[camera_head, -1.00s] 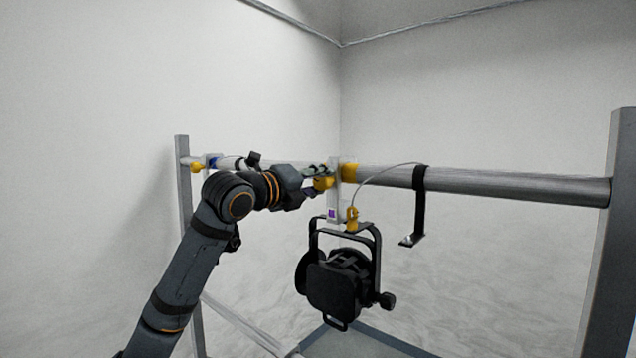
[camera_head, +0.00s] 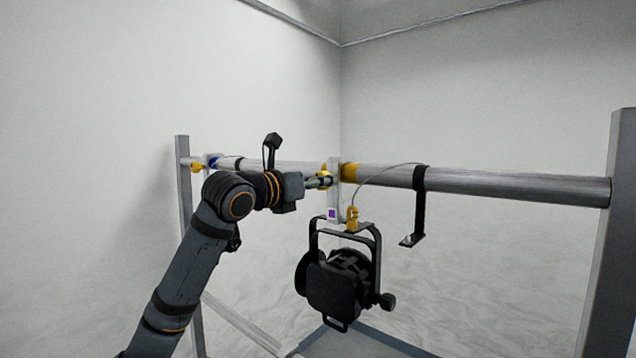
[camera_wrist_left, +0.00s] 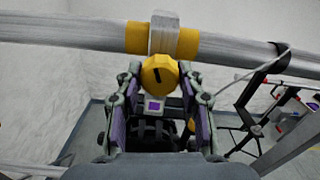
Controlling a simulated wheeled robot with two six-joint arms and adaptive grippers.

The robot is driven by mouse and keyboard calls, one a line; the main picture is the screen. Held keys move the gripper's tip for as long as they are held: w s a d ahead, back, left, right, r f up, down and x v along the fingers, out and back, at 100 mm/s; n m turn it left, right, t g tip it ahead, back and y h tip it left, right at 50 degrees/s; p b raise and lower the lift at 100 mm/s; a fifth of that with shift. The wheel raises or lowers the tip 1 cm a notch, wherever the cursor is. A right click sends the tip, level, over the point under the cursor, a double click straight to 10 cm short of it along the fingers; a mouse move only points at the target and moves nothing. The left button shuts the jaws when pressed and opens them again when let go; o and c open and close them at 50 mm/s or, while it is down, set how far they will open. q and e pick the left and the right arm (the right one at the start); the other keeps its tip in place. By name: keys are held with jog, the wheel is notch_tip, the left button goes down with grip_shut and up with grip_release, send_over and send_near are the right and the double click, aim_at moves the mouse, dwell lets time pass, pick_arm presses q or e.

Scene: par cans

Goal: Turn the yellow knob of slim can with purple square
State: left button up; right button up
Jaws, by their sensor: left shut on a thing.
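The slim black can (camera_head: 336,280) hangs from the pipe by a light clamp with a purple square (camera_head: 331,213). The purple square also shows in the left wrist view (camera_wrist_left: 154,106), below the knob. The clamp's yellow knob (camera_wrist_left: 160,75) faces the wrist camera and has a dark mark across it. My left gripper (camera_wrist_left: 160,76) is shut on the knob, one finger on each side of it. In the head view the left gripper (camera_head: 322,181) reaches the clamp from the left, and its fingers hide most of the knob. My right gripper is not in view.
A horizontal metal pipe (camera_head: 515,186) runs between uprights. A black strap (camera_head: 420,205) and a thin cable hang right of the clamp. Another clamp with a blue square (camera_head: 213,162) and a yellow knob (camera_head: 197,168) is at the left. The space below right is open.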

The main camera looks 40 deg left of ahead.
pick_arm(q)
jog(key=shift+m, duration=0.5)
jog(key=o, duration=1.2)
